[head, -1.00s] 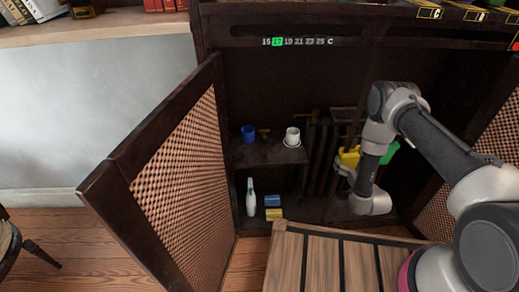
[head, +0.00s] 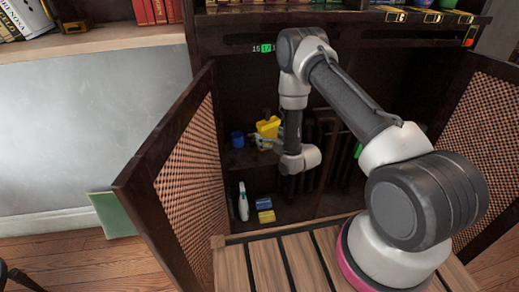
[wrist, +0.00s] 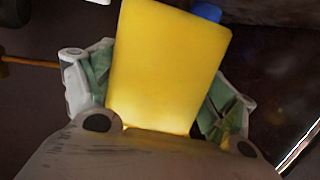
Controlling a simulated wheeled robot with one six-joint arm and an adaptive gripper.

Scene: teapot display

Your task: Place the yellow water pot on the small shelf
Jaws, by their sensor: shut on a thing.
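The yellow water pot (head: 268,127) is inside the dark cabinet, held by my gripper (head: 264,142) at about the height of the small shelf (head: 240,160). In the wrist view the yellow pot (wrist: 168,62) fills the middle, with the fingers of my gripper (wrist: 158,98) on both sides of it. A blue cup (head: 237,139) stands on the shelf to the left of the pot; a blue thing, likely this cup, peeks out behind the pot in the wrist view (wrist: 206,11). My arm hides the shelf's right part. I cannot tell whether the pot touches the shelf.
A white bottle (head: 243,203), a blue box (head: 263,203) and a yellow box (head: 265,216) sit on the cabinet floor below. The open left door (head: 185,165) and right door (head: 480,150) flank the opening. A slatted wooden surface (head: 262,262) lies in front.

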